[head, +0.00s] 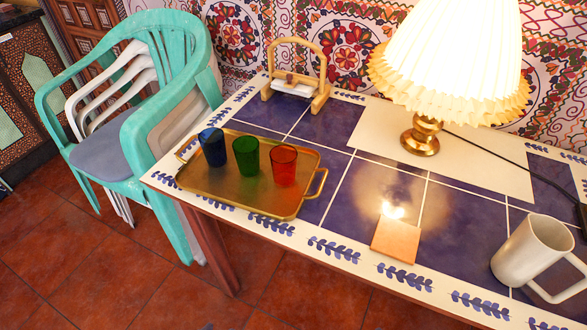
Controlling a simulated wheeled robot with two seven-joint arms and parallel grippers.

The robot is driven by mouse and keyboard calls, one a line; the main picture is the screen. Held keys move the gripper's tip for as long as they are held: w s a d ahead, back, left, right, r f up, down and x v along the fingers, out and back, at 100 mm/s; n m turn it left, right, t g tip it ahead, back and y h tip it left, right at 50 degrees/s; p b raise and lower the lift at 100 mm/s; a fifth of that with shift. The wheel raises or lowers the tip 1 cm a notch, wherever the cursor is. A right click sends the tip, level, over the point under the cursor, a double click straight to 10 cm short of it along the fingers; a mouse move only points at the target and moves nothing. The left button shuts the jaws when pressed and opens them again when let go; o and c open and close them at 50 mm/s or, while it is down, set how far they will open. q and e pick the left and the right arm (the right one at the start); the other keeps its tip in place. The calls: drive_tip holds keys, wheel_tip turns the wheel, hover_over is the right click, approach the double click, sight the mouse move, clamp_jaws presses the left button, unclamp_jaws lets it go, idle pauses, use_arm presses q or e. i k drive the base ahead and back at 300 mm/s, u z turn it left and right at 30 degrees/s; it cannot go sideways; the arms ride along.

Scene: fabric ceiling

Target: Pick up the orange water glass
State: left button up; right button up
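The tray lies on the left part of a tiled table (341,189). Neither of my grippers shows in the head view.
A lit lamp (421,137) with a pleated shade stands at the back right. A white mug (533,252) stands at the right front. A small tan square (396,240) lies near the front edge. A wooden stand (298,79) is behind the tray. Stacked chairs (140,110) stand left.

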sight(284, 158)
drive_tip(key=z, duration=1.5)
drive_tip(key=k, duration=1.35)
drive_tip(key=u, duration=1.7)
drive_tip(key=i, duration=0.5)
drive_tip(key=u, duration=0.05)
